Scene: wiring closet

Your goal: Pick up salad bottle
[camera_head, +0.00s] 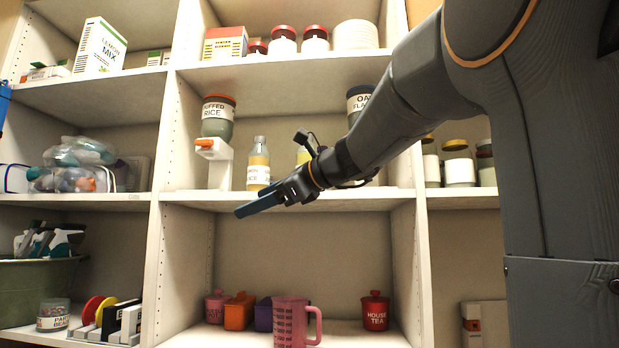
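A clear bottle with pale yellow contents, a white label and a light cap (258,165) stands upright on the middle shelf, left of my arm. Its label is too small to read surely. A second yellowish bottle (303,155) stands to its right, mostly hidden behind my gripper and wrist. I cannot tell which is the salad bottle. My gripper (241,211) points left in the camera_head view, its blue fingers seen edge-on just below the first bottle, in front of the shelf edge. It appears apart from both bottles. Whether the fingers are open or shut does not show.
A puffed rice jar (217,117) sits on a white stand (216,165) left of the first bottle. An oat flakes jar (357,104) is partly behind my arm. The shelf below holds a pink measuring jug (291,322) and a red tea canister (376,311). White uprights bound the bay.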

